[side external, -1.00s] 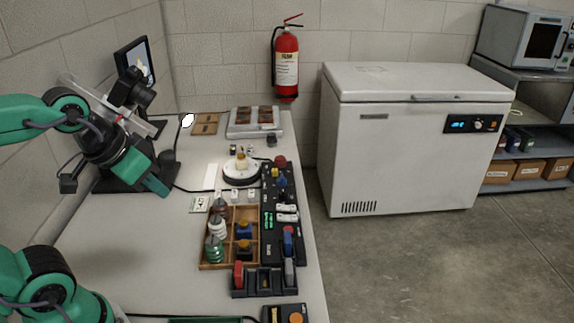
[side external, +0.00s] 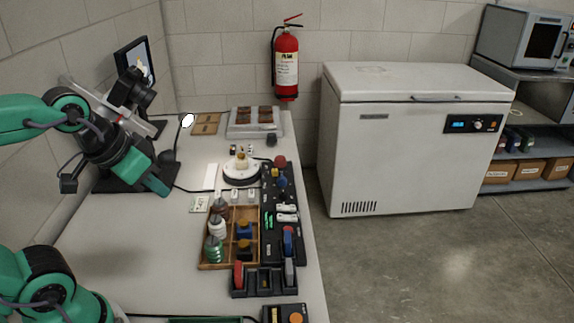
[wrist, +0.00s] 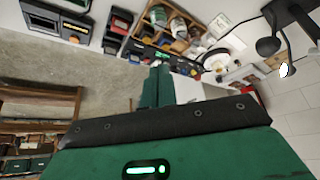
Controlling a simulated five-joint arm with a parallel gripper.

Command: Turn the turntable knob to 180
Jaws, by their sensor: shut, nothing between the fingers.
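The turntable (side external: 228,181) is a round white disc on a dark base, on the white bench beyond the wooden tray. A small cream-and-tan piece (side external: 241,160) stands upright at its middle; I cannot tell whether this is the knob, and no angle marks are readable. In the wrist view the turntable (wrist: 216,60) shows partly, small, at upper right. My gripper (side external: 159,187) is in the side view to the left of the turntable, apart from it and pointing down to the right. Its fingers (wrist: 155,72) are together and empty.
A wooden tray (side external: 203,266) with several bottles and a black rack (side external: 267,255) stand in front of the turntable, along the bench's right edge. A grey device (side external: 233,131) lies behind it. A monitor (side external: 118,58) stands at the back left. The bench (side external: 150,240) is clear at left.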

